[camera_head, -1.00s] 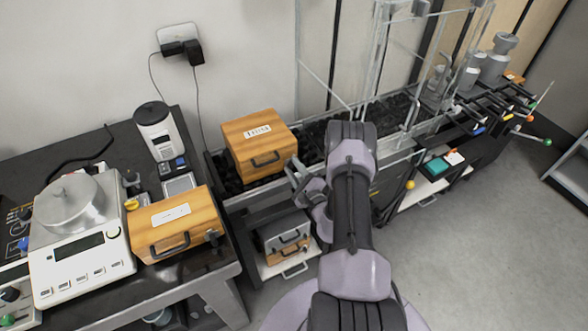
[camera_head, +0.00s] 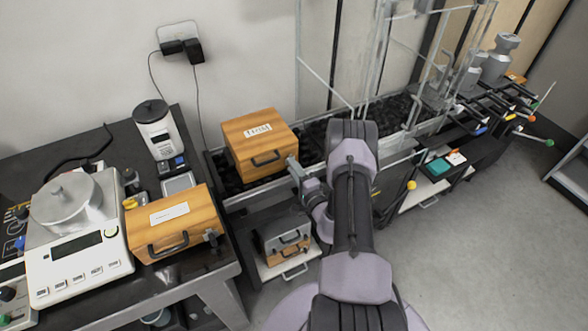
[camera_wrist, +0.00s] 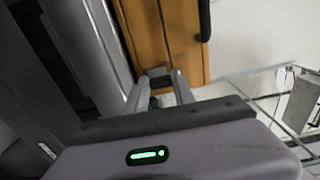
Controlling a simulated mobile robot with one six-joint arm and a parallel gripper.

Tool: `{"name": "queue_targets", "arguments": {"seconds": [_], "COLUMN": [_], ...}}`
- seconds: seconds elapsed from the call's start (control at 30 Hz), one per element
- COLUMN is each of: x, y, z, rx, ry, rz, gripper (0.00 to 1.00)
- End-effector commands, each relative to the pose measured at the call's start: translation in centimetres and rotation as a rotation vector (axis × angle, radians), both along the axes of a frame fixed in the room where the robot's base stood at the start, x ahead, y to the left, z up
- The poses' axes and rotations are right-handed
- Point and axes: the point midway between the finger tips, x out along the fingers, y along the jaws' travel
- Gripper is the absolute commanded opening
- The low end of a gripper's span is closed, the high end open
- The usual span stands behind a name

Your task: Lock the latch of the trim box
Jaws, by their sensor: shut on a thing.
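A wooden box (camera_head: 262,138) with a pale label and a black front handle sits on the dark bed of the middle stand; the label is too small to read surely. My gripper (camera_head: 293,164) is at the box's front right corner. In the wrist view, the box's wooden side (camera_wrist: 165,35) fills the top middle. My two fingers (camera_wrist: 162,78) are shut on a small grey metal part at the box's edge, which looks like its latch; the fingers mostly hide it, so its position cannot be told. A second wooden box (camera_head: 175,222), also labelled, stands on the left table.
A balance (camera_head: 80,255) with a round metal pan stands left of the second box. Glass panels (camera_head: 375,60) rise just right of my gripper. Another case (camera_head: 284,240) sits on the shelf below.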

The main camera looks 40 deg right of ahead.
Motion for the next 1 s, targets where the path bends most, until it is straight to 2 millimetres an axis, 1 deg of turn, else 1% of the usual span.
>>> {"name": "queue_targets", "arguments": {"seconds": [0.5,0.53,0.6,0.63,1.0], "x": [0.01,0.01,0.01,0.01,-0.03], "y": [-0.02,-0.02,-0.02,-0.01,0.03], "z": [0.01,0.01,0.01,0.01,-0.09], "rx": [-0.017,-0.017,-0.017,-0.017,-0.01], "ry": [0.004,0.004,0.004,0.004,0.005], "rz": [0.0,0.0,0.0,0.0,0.0], "gripper": [0.0,0.35,0.48,0.53,0.53]}}
